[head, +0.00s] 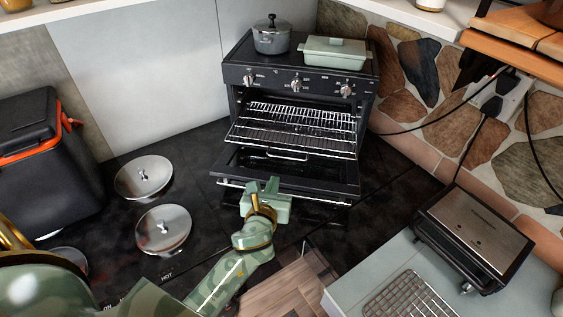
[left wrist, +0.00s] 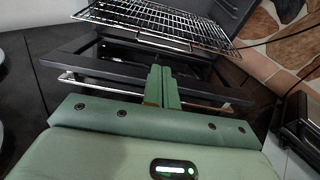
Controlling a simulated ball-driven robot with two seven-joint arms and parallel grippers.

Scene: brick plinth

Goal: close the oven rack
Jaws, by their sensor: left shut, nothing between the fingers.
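The black oven (head: 300,88) stands at the back of the dark counter with its door (head: 285,175) folded down open. The wire oven rack (head: 290,128) is pulled out and sticks forward over the door. In the left wrist view the rack (left wrist: 160,22) shows at the top, beyond the fingers, with the door frame (left wrist: 100,68) below it. My left gripper (head: 271,186) is shut and empty at the door's front edge, in front of and below the rack. In the left wrist view its fingers (left wrist: 161,86) are together and apart from the rack. My right gripper is not in view.
A grey pot (head: 271,36) and a pale green dish (head: 334,53) stand on the oven. Two metal lids (head: 163,229) lie on the counter at left. A black box (head: 45,165) stands far left. A toaster (head: 474,238) and a wire rack (head: 411,297) are at lower right.

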